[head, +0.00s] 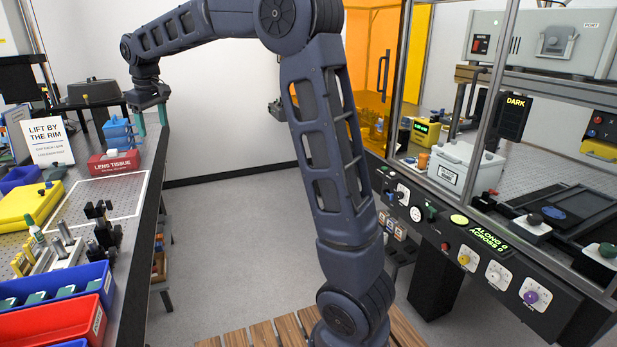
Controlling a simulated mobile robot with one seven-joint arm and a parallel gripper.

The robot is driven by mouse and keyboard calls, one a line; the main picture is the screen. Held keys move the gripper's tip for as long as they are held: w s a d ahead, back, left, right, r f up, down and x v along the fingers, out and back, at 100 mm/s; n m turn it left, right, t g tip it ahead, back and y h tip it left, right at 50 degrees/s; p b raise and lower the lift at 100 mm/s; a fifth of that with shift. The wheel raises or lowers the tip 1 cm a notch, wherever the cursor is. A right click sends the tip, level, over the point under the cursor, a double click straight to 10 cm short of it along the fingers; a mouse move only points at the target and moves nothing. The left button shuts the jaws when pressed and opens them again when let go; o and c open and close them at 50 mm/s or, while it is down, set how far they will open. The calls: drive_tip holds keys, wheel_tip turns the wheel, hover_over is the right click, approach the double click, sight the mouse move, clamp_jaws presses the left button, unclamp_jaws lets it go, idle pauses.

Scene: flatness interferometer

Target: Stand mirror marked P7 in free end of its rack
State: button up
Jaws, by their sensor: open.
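My gripper (151,116) hangs over the far end of the left bench, with its teal fingers apart and nothing seen between them. A blue stepped holder (118,132) stands on the bench just left of the fingers; I cannot tell whether it is the mirror rack. No mirror marked P7 can be made out, and no free rack end is readable at this size. A grey block holder with upright posts (58,252) stands nearer on the same bench, beside small yellow pieces (22,264).
A red lens tissue box (114,163), a "lift by the rim" sign (48,138), a yellow case (28,205) and blue and red bins (55,325) crowd the left bench. The interferometer's control panel (470,245) is at right. Grey floor (235,230) lies open between.

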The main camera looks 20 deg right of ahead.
drive_tip(key=s+d+m, duration=0.2)
drive_tip(key=s+d, duration=0.3)
drive_tip(key=d, duration=0.3)
drive_tip(key=s+d+m+t, duration=0.1)
drive_tip(key=s+d, duration=0.3)
drive_tip(key=d, duration=0.4)
drive_tip(key=s+d+m, duration=0.2)
drive_tip(key=s+d, duration=0.3)
drive_tip(key=d, duration=0.4)
drive_tip(key=s+d+f+m, duration=0.1)
drive_tip(key=s+d+f, duration=0.2)
drive_tip(key=s, duration=0.3)
drive_tip(key=s+d+f+m+t, duration=0.1)
drive_tip(key=s+d+f+m, duration=0.1)
drive_tip(key=s+d, duration=0.3)
drive_tip(key=s+d+f+m, duration=0.2)
drive_tip(key=s+d+f, duration=0.2)
drive_tip(key=s, duration=0.3)
drive_tip(key=shift+s+d+f+t+h, duration=0.2)
drive_tip(key=shift+d+f+t+h, duration=0.15)
drive_tip(key=shift+f, duration=0.2)
drive_tip(key=shift+a, duration=0.15)
